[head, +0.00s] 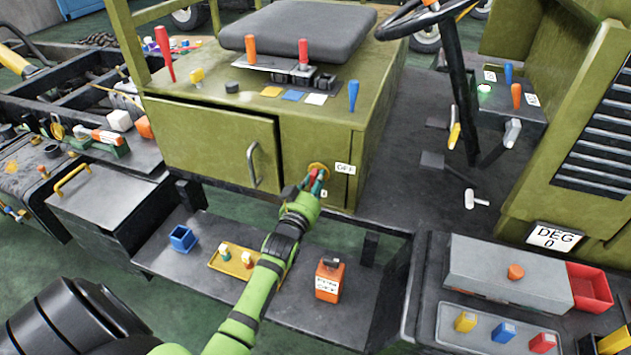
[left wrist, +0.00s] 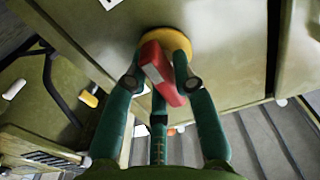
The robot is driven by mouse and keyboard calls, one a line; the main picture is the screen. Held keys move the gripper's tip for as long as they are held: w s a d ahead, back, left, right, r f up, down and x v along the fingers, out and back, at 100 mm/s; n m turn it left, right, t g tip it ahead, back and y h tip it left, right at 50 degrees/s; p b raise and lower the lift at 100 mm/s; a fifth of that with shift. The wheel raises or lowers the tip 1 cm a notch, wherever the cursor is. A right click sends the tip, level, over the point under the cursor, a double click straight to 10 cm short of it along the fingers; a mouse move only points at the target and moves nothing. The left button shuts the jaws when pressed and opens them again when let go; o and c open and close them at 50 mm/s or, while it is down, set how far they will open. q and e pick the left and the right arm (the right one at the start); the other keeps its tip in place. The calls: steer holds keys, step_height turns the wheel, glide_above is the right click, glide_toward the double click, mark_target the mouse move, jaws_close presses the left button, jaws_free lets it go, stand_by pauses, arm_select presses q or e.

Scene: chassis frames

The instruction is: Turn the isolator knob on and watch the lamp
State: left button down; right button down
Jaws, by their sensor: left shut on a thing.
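The isolator knob is a red handle (left wrist: 165,78) on a yellow round plate (left wrist: 170,43), on the front of the olive seat box. In the head view the yellow plate (head: 318,168) shows beside a white label (head: 345,169) that seems to read OFF. My left gripper (head: 314,184) is shut on the red handle. In the left wrist view its green fingers (left wrist: 162,80) sit around the handle, which is tilted. My right gripper is not in view.
A cabinet door with a handle (head: 254,165) is left of the knob. Below, the dark step (head: 190,270) bears a blue bin (head: 182,238), a yellow tray (head: 215,265) and an orange box (head: 329,279). A steering wheel (head: 420,15) stands at the upper right.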

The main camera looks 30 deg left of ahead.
arm_select(q)
steer(key=c, duration=1)
jaws_free()
steer(key=shift+c, duration=0.2)
steer(key=shift+s+d+f, duration=0.1)
steer(key=shift+s, duration=0.3)
steer(key=v, duration=1.1)
